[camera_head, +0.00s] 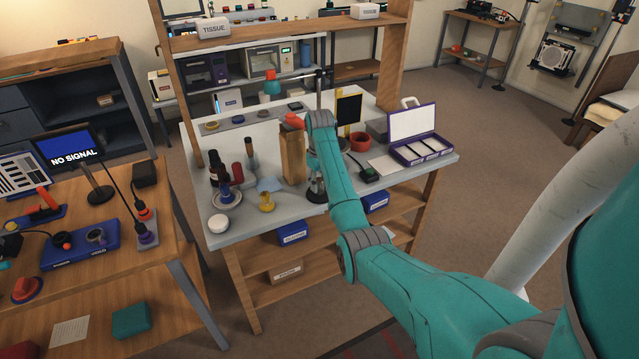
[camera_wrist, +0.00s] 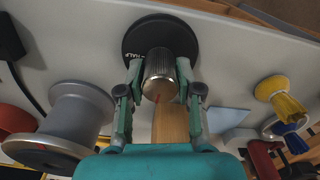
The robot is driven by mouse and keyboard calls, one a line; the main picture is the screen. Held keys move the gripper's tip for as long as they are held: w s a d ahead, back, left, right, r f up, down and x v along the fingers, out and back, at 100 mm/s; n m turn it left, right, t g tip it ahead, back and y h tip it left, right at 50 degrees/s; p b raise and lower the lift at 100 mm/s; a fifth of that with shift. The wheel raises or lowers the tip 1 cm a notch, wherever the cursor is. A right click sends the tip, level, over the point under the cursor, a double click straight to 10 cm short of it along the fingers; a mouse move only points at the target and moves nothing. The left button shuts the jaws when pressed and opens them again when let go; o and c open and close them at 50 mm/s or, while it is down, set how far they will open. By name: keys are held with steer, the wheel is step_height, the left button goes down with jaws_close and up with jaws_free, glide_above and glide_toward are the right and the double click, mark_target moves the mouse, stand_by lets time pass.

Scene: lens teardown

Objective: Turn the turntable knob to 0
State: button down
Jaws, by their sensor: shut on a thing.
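The turntable knob (camera_wrist: 160,72) is a ribbed silver cylinder with a red line on the lower part of its face in the wrist view. It stands on a round black base (camera_wrist: 150,28), where part of a white label, seemingly "HALF", shows left of the knob. My gripper (camera_wrist: 160,80) has a finger on each side of the knob and is shut on it. The fingers hide parts of the knob's sides. A 0 mark cannot be made out. In the head view my arm covers most of this spot on the white worktop (camera_head: 235,232).
A grey spool-shaped thing (camera_wrist: 80,108) stands left of my fingers in the wrist view. A blue cloth (camera_wrist: 226,119) and a yellow thing (camera_wrist: 285,100) lie right. In the head view a purple case (camera_head: 412,150) stands right of my arm.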

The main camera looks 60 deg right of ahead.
steer(key=shift+n, duration=0.4)
steer(key=c, duration=0.8)
jaws_free()
steer(key=shift+o, duration=0.2)
